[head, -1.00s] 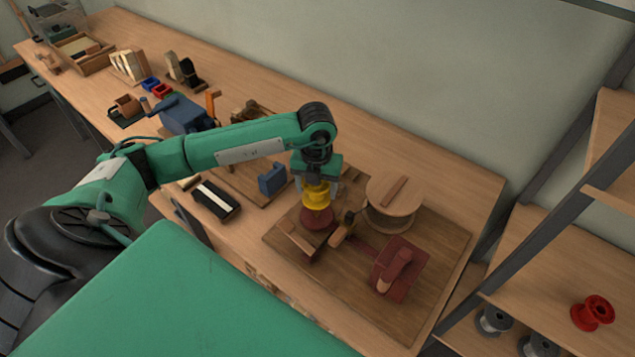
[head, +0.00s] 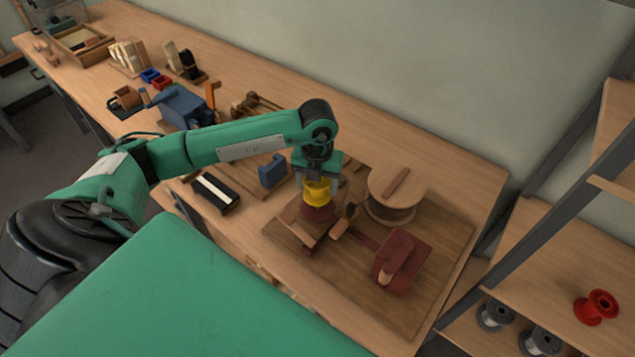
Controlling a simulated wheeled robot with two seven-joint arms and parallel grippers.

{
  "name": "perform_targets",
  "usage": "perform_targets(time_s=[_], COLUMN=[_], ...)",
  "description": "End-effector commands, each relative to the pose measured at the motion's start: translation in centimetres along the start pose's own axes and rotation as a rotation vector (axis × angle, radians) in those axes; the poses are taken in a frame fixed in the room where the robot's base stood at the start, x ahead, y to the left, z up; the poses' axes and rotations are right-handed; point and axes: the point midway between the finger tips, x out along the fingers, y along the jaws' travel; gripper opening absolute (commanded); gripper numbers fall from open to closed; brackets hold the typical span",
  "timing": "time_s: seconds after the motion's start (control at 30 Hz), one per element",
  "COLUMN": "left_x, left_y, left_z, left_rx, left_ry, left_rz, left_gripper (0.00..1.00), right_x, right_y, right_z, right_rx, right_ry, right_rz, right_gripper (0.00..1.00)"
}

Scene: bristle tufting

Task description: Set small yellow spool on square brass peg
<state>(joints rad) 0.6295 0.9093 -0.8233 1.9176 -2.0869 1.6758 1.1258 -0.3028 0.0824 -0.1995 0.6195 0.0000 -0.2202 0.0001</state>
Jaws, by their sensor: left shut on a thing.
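The small yellow spool (head: 317,191) is upright in my left gripper (head: 318,180), which points down with its fingers shut on it. The spool is directly above a dark red round base (head: 318,213) on the wooden board (head: 440,292). Its lower edge appears at or very near the base; I cannot tell whether they touch. The square brass peg cannot be made out; the spool and gripper cover that spot. My right gripper is not in view.
A large wooden reel (head: 396,190) and a dark red block with a handle (head: 400,262) stand on the board right of the spool. A blue block (head: 272,172) is to the left. A shelf at right holds a red spool (head: 596,307) and grey spools (head: 495,315).

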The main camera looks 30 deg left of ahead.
Motion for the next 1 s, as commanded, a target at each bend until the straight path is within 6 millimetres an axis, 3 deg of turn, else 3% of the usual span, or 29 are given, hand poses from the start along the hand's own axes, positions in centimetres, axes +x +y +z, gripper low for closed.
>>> perform_targets(time_s=[0.37,1.0], left_x=[0.3,3.2], left_y=[0.0,0.0], left_z=[0.0,0.0], left_rx=[0.0,0.0], left_ry=[0.0,-0.001], left_rz=[0.0,0.0], left_gripper=[0.4,0.4], right_x=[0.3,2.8], right_y=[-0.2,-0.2], right_z=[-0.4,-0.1], right_rx=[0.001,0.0], right_ry=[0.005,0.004], right_rz=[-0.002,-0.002], right_gripper=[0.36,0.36])
